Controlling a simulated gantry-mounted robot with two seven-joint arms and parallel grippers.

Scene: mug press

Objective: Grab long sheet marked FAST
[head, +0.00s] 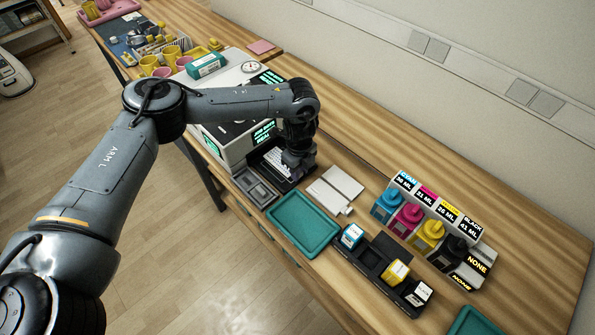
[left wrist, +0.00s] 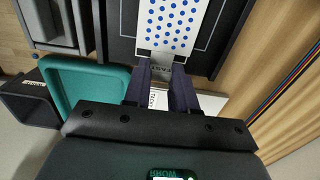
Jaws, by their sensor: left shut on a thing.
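In the head view my left gripper (head: 297,168) is low at the dark tray (head: 290,185) in front of the white machine (head: 228,150). A pale patterned piece (head: 273,158) shows beside it there, partly hidden by the arm. My right gripper is in neither view.
White sheets (head: 335,190) lie right of the gripper, one with a small label. A teal tray (head: 302,224) and a grey tray (head: 256,187) sit nearby. A dark rack with ink cartridges (head: 397,272) and coloured bottles (head: 407,218) stand farther right.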

